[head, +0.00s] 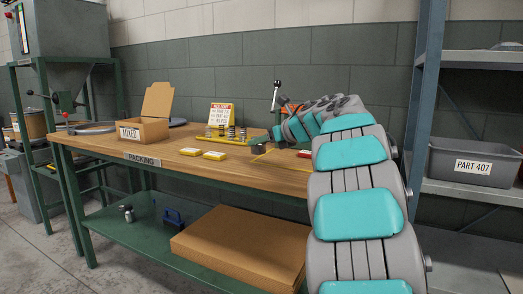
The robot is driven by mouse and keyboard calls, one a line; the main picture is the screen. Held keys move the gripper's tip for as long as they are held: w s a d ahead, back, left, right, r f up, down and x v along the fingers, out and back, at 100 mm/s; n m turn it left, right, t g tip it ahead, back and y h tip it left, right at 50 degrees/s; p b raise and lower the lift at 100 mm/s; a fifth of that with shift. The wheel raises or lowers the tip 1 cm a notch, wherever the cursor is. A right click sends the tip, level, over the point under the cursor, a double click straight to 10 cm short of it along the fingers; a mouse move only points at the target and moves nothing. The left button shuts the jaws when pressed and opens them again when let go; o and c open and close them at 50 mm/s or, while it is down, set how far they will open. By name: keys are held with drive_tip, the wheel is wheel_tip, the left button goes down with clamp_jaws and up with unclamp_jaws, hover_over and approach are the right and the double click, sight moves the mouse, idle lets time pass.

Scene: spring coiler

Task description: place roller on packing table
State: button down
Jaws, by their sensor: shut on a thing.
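The packing table (92,143) has a wooden top, a green frame and a PACKING label on its front edge. My arm reaches from the lower right over the right part of the table. My gripper (271,136) is at the arm's far end, low over the tabletop near a yellow marked outline (262,157). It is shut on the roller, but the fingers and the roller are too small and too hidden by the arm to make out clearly. I cannot tell whether the roller touches the tabletop.
On the table are a cardboard box (151,130) labelled MIXED, yellow blocks (214,156), a rack of small springs (231,133), a red-and-white sign (222,113) and a black-knobbed lever (276,96). A shelf with a grey PART 407 bin (440,165) stands right.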

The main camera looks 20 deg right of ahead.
sight(264, 150)
drive_tip(key=shift+w+d+f, duration=0.1)
drive_tip(key=shift+w, duration=0.2)
drive_tip(key=shift+f, duration=1.7)
drive_tip(key=shift+f, duration=0.1)
drive_tip(key=shift+c, duration=1.4)
unclamp_jaws()
drive_tip(key=shift+r, duration=0.2)
drive_tip(key=b+v, duration=0.1)
drive_tip(key=v, duration=1.1)
drive_tip(key=shift+b, duration=0.35)
